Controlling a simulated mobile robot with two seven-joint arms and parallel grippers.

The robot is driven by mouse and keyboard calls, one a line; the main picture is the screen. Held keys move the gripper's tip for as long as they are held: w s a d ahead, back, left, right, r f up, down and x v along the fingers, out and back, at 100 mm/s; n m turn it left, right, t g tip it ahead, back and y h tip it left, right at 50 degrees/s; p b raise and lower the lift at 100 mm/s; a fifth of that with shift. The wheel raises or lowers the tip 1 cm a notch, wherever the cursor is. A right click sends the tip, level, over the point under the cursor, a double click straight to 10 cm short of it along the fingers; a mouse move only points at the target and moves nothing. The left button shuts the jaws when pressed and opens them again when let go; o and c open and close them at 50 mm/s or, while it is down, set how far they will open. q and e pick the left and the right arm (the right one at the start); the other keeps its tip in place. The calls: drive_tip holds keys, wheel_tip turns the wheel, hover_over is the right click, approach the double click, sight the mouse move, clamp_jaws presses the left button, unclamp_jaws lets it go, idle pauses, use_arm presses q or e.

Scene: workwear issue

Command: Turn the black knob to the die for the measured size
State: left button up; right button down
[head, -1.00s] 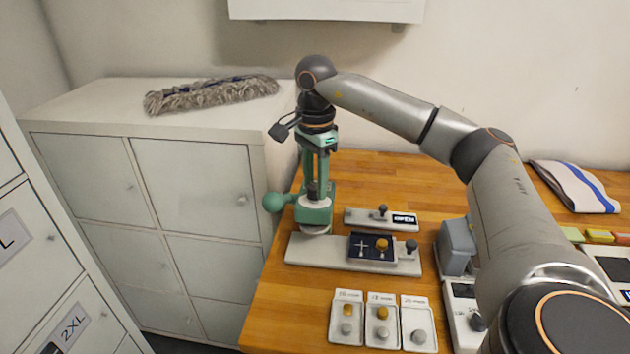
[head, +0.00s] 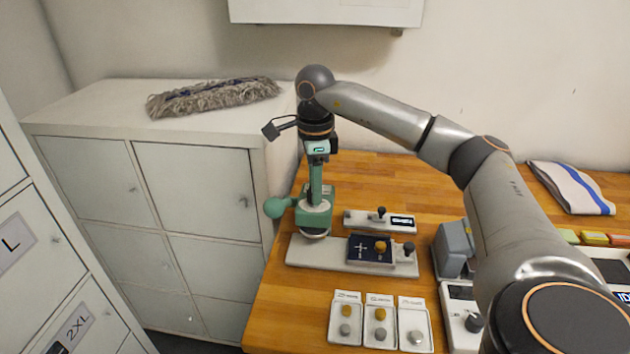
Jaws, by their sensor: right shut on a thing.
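The green press (head: 314,218) stands on the left end of a long grey base (head: 318,255), with a green ball handle (head: 275,207) on its left. My right arm reaches over from the right, and its gripper (head: 315,193) points straight down onto the top of the press. It is shut on the black knob there, which the fingers mostly hide. A dark pad (head: 357,254) on the base carries a brass piece (head: 381,247). A small black-topped post (head: 409,248) stands at the base's right end. My left gripper is out of view.
Behind the base is a grey unit (head: 362,222) with a small display. In front are three labelled trays (head: 344,339); two hold brass and grey pieces, the right one a grey piece only. A grey device (head: 453,249) stands right. A striped cloth (head: 571,187) lies at the back.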

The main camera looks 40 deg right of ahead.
drive_tip(key=m, duration=1.2)
drive_tip(key=shift+m, duration=0.3)
idle(0.4)
drive_tip(key=c, duration=0.5)
unclamp_jaws()
drive_tip(key=shift+r, duration=0.1)
wheel_tip(320, 180, up, 12)
drive_tip(key=shift+r, duration=0.15)
drive_tip(key=shift+a, duration=0.1)
idle(0.7)
